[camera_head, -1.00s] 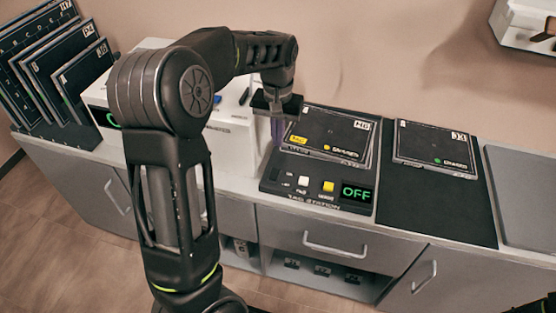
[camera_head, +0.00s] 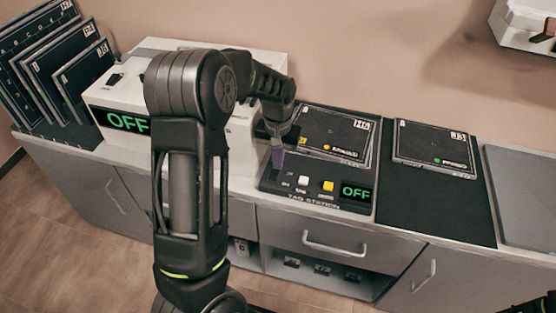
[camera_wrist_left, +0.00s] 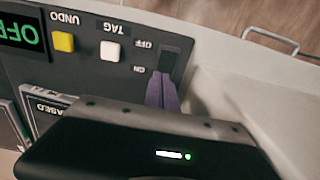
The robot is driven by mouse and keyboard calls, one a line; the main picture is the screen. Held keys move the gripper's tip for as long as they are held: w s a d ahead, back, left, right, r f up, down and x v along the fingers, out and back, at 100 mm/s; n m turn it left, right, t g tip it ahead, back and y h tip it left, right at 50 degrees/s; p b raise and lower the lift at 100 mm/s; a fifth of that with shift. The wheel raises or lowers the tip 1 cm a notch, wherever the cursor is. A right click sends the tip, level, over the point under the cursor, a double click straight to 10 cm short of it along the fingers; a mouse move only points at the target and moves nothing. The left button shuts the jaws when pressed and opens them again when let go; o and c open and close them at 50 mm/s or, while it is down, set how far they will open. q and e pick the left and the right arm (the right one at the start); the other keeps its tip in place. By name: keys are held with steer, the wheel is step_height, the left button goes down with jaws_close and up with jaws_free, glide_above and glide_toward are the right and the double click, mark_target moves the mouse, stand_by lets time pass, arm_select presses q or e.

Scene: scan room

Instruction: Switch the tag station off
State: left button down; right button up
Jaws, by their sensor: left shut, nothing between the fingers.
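The tag station (camera_head: 314,204) is a dark panel on the counter with a white TAG button (camera_head: 303,181), a yellow UNDO button (camera_head: 328,186) and a green display (camera_head: 356,192) reading OFF. In the left wrist view its ON/OFF switch slot (camera_wrist_left: 173,58) lies beside the white button. My left gripper (camera_head: 278,160) is shut and empty at the panel's left end. Its purple fingertips (camera_wrist_left: 162,90) are at the ON end of the slot; I cannot tell whether they touch it. My right gripper is not in view.
A framed dark plate (camera_head: 330,130) lies on the station's back part, and another (camera_head: 435,147) lies on a dark mat (camera_head: 430,205) to the right. A white machine (camera_head: 185,60) with an OFF display stands left, behind my arm. Dark panels (camera_head: 45,70) stand far left.

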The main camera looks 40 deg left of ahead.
mark_target(276, 173)
arm_select(q)
steer(key=shift+s+d+f, duration=0.1)
steer(key=shift+s+f, duration=0.05)
steer(key=shift+s+d+r+p, duration=0.15)
steer(key=shift+s+r+p, duration=0.2)
steer(key=shift+s, duration=0.15)
stand_by(0.4)
steer(key=shift+r+p, duration=0.45)
steer(key=shift+r, duration=0.05)
steer(key=r, duration=0.1)
steer(key=r+p, duration=0.2)
steer(key=r, duration=0.1)
steer(key=shift+s+d, duration=0.1)
steer(key=shift+s, duration=0.2)
step_height(276, 173, up, 9)
steer(key=s, duration=0.1)
steer(key=shift+s+d+b, duration=0.3)
steer(key=shift+s+b, duration=0.05)
steer(key=shift+b, duration=0.1)
steer(key=shift+f, duration=0.15)
